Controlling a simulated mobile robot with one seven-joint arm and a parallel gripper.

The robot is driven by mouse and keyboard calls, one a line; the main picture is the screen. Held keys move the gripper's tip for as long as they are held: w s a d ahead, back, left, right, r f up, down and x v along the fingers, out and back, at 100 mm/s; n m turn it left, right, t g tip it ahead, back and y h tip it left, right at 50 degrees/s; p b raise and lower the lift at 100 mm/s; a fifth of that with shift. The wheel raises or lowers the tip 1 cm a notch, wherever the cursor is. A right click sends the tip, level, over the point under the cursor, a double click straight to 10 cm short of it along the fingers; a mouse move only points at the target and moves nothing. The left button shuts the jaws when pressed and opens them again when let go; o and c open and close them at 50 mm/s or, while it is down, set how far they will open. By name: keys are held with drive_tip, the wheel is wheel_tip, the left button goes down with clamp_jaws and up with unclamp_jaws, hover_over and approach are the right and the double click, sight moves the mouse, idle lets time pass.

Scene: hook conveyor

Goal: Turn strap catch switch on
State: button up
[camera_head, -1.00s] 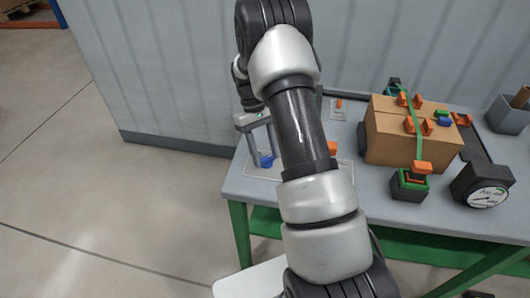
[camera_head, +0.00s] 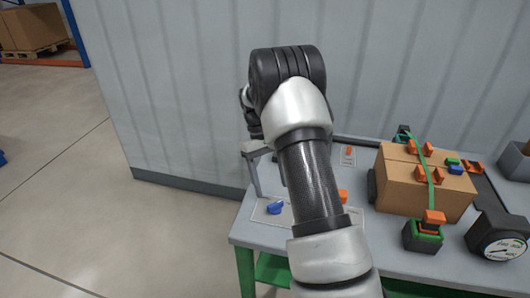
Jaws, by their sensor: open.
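A green strap (camera_head: 430,178) runs over a cardboard box (camera_head: 405,190) on the table, with orange catch pieces (camera_head: 424,149) on the box top. At its front end an orange piece (camera_head: 434,216) sits on a black and green block (camera_head: 422,236). A small plate with an orange piece (camera_head: 348,151) lies at the back of the table. I cannot tell which piece is the strap catch switch. My gripper (camera_head: 268,188) is open and empty at the table's left side, just behind a blue piece (camera_head: 275,208). My arm hides part of it.
An orange piece (camera_head: 343,196) shows beside my arm. A dial gauge (camera_head: 500,243) stands front right, and a grey bin (camera_head: 517,160) at the far right. A ribbed grey wall (camera_head: 200,100) rises behind the table (camera_head: 262,238).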

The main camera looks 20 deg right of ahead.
drive_tip(key=v, duration=1.1)
drive_tip(key=shift+r+p, duration=0.3)
drive_tip(key=shift+p, duration=0.05)
drive_tip(key=shift+w, duration=0.15)
